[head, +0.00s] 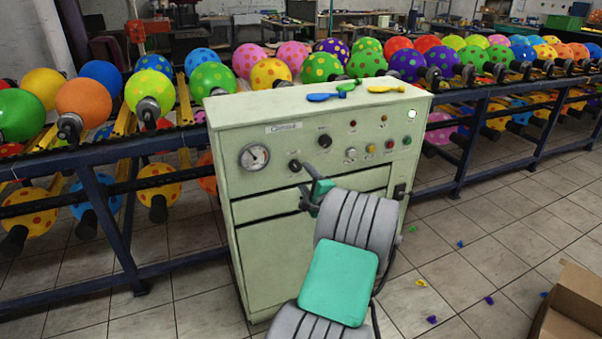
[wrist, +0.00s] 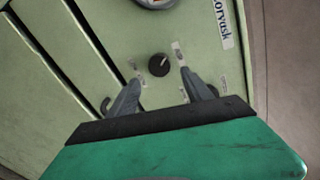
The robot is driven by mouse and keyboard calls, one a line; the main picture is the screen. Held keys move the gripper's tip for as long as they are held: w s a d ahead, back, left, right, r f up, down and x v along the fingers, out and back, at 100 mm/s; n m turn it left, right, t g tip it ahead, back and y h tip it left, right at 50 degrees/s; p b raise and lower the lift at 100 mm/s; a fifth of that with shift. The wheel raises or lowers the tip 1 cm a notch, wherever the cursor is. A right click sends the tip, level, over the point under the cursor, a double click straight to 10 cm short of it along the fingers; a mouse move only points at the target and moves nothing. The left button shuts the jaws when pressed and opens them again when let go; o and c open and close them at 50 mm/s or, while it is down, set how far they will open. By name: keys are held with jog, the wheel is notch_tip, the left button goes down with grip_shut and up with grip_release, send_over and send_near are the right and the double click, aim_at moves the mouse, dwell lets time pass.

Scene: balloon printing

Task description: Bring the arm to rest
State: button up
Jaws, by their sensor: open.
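My gripper (head: 307,197) is in front of the pale green control cabinet (head: 262,208), near the left part of its panel. In the wrist view my gripper (wrist: 158,80) has its two grey fingers apart, with nothing between them. A black knob (wrist: 158,65) on the panel lies just beyond the fingertips; I cannot tell whether they touch it. The same knob (head: 295,165) shows in the head view just above my gripper. My grey and teal arm hides the lower right front of the cabinet.
Deflated balloons, blue (head: 322,97), green (head: 347,87) and yellow (head: 386,89), lie on the cabinet top. A rack (head: 95,216) of inflated dotted balloons runs behind. An open cardboard box (head: 572,312) stands at lower right. Small balloons litter the tiled floor (head: 470,262), otherwise open.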

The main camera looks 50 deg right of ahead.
jog(key=shift+v, duration=1.2)
